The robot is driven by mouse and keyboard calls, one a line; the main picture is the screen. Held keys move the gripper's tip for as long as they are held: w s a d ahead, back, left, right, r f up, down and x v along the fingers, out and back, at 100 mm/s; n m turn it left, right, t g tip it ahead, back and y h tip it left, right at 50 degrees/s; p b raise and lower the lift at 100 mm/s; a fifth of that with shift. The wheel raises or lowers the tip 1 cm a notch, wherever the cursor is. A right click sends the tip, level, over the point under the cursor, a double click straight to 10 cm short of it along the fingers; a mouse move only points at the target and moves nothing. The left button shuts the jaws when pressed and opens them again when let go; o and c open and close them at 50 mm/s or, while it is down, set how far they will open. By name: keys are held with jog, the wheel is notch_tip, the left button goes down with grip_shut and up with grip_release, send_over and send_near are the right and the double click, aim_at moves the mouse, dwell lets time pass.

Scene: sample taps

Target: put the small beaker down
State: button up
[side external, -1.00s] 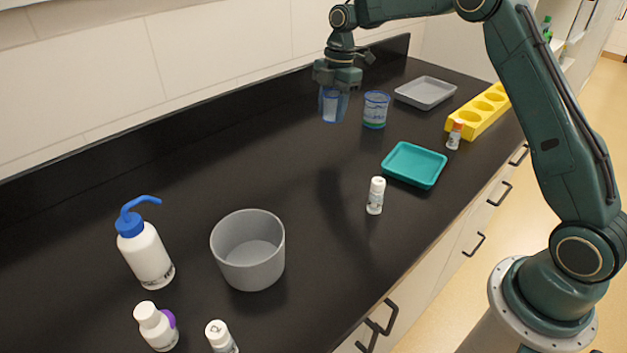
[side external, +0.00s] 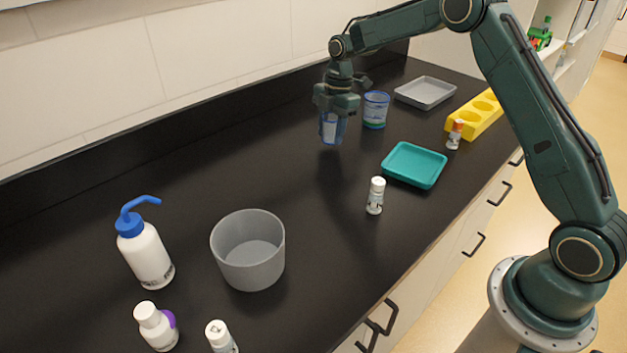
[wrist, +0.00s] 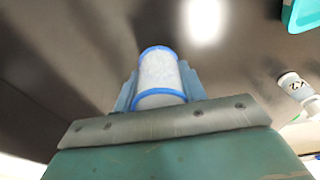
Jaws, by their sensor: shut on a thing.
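The small beaker (side external: 332,130) is clear with a blue tint and hangs upright below my gripper (side external: 336,112). My gripper is shut on it, with the fingers at its sides. In the wrist view the beaker (wrist: 159,72) shows a blue rim and a pale inside, between my gripper's fingers (wrist: 158,88). Its base is close to the black counter (side external: 270,165); I cannot tell whether it touches.
A larger blue-rimmed beaker (side external: 375,110) stands close on the right. A grey tub (side external: 248,250) stands nearer. Counter left of the beaker is clear.

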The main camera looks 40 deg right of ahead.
jog(key=shift+f, duration=0.9)
jog(key=shift+f, duration=0.1)
jog(key=o, duration=0.9)
jog(key=shift+o, duration=0.2)
notch_tip(320, 180, up, 12)
jog(key=d, duration=0.2)
jog(key=shift+a, duration=0.15)
